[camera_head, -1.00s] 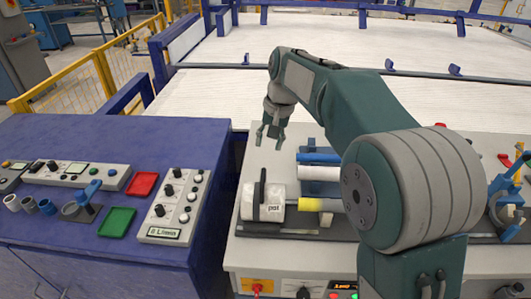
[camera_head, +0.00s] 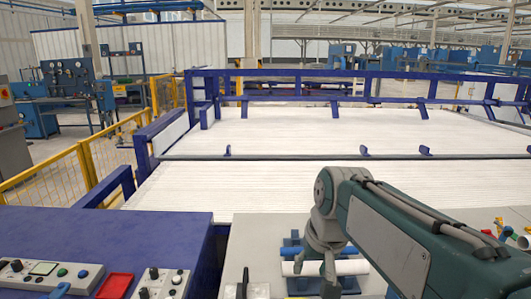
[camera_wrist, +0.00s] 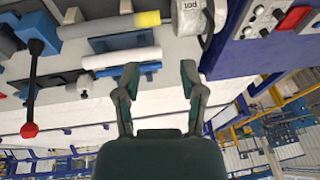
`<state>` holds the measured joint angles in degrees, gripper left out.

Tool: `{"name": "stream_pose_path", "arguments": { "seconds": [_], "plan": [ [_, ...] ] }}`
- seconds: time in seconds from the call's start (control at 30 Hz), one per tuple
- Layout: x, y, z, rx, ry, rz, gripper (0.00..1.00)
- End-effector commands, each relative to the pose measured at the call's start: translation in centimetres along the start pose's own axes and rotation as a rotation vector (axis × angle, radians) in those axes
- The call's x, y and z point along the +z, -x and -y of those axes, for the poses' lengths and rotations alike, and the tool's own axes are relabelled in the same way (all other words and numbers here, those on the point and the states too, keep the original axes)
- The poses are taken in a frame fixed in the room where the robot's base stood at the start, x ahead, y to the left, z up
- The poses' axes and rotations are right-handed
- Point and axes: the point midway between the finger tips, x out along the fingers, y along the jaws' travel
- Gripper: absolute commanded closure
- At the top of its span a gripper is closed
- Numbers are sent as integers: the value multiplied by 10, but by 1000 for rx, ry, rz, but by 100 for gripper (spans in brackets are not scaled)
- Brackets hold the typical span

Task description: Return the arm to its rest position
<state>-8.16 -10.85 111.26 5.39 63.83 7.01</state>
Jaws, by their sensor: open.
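My gripper (camera_wrist: 159,70) is open and empty, with its two fingers spread apart in the wrist view. In the head view my gripper (camera_head: 318,280) hangs low over the grey workbench (camera_head: 240,250), and its fingers overlap the pipes behind. A white pipe (camera_wrist: 122,58) lies on the bench beside blue pieces (camera_wrist: 125,40), close to the left finger in the wrist view. The white pipe also shows in the head view (camera_head: 350,267). A grey pipe with a yellow end (camera_wrist: 148,18) lies near a white drum (camera_wrist: 188,18).
A blue table (camera_head: 120,228) on the left carries control boxes (camera_head: 40,275) and a red tray (camera_head: 115,286). Behind lies a broad white bed (camera_head: 300,135) with blue rails. Yellow fencing (camera_head: 90,165) stands at the left. Coloured parts (camera_head: 505,230) sit at the bench's right.

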Motion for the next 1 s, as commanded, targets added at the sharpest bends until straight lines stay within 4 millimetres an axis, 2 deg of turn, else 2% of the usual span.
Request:
{"name": "stream_pose_path", "arguments": {
  "seconds": [0.03,0.23,0.4,0.5,0.67,1.0],
  "plan": [
    [15,5,-9,8,1,-24,48],
    [71,11,-40,48,12,-113,48],
    [118,4,-61,86,25,-180,48],
    [137,-2,-69,104,33,-210,48],
    [151,-8,-76,119,39,-231,48],
    [152,-9,-76,120,40,-230,48]
  ]
}}
